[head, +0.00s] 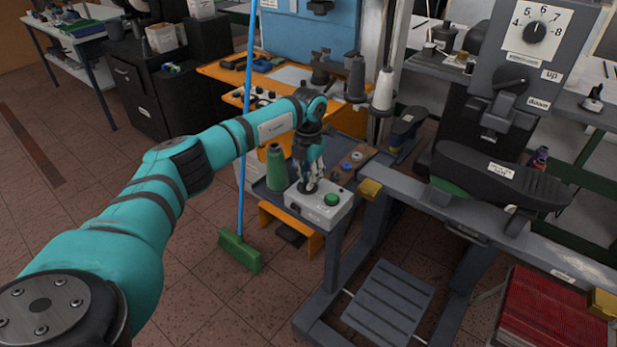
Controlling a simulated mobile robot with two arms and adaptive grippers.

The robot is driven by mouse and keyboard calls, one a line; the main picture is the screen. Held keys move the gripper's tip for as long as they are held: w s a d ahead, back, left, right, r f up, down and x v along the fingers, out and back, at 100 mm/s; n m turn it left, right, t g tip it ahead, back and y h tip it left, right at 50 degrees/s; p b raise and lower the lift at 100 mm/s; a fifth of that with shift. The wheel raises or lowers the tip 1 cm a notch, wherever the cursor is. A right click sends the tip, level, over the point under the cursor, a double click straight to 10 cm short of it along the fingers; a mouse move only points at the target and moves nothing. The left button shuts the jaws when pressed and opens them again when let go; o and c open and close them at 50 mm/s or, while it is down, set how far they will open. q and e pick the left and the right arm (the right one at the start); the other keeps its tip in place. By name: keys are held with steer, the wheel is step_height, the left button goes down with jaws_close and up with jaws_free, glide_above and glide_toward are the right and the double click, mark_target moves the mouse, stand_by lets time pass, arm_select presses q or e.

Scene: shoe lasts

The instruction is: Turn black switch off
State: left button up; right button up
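A white control box (325,212) sits on the small dark table, with a green button (331,200) on its right part. A black switch (307,188) shows on the box's left part, mostly hidden by my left gripper. My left gripper (308,181) points down with its fingertips at this switch. I cannot tell whether the fingers are touching it or closed on it. Another black knob (510,80) is on the grey machine panel at the upper right, beside "up" and "down" labels. My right gripper is not in view.
A green thread cone (276,168) stands close left of the box. Small round buttons (346,166) sit on a brown strip behind it. A blue-handled green broom (239,251) stands at the left. A black shoe last (500,175) is on the machine at right.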

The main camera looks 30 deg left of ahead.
arm_select(q)
steer(key=o, duration=0.3)
steer(key=shift+o, duration=0.2)
step_height(320, 180, up, 12)
stand_by(0.4)
stand_by(0.3)
